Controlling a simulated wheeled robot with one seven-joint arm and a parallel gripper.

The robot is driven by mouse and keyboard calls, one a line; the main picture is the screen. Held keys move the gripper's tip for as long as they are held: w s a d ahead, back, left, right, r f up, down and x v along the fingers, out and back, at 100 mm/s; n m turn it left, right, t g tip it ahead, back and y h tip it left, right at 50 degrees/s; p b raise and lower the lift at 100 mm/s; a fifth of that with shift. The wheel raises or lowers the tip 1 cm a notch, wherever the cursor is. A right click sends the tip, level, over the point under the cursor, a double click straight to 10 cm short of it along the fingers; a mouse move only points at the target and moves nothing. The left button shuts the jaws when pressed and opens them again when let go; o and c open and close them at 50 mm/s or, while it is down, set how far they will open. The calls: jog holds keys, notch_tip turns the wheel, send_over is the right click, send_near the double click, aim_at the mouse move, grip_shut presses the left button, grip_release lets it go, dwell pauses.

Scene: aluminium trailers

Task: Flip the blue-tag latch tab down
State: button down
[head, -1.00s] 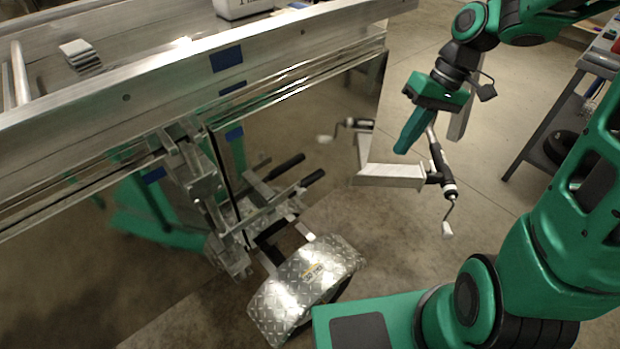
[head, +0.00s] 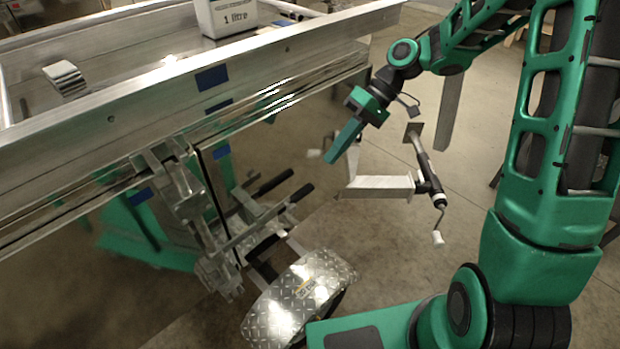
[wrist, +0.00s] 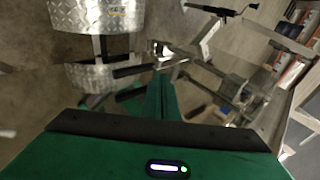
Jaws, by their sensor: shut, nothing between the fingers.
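A metal latch assembly (head: 178,180) hangs under the rail at the join of the panels. I cannot tell which part is the blue-tag latch tab or how it lies. My gripper (head: 337,160) is shut and empty, pointing down and left in the air, well to the right of the latch assembly. Its closed fingers also show in the wrist view (wrist: 161,98).
A diamond-plate fender (head: 300,290) and black-handled levers (head: 265,190) stand below the latch assembly. A jack stand with a crank (head: 425,170) is close beside my gripper. Open floor lies right of the jack.

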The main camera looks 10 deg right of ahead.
jog(key=x, duration=1.3)
jog(key=shift+a+f, duration=0.2)
jog(key=shift+f, duration=0.05)
jog(key=shift+s, duration=0.15)
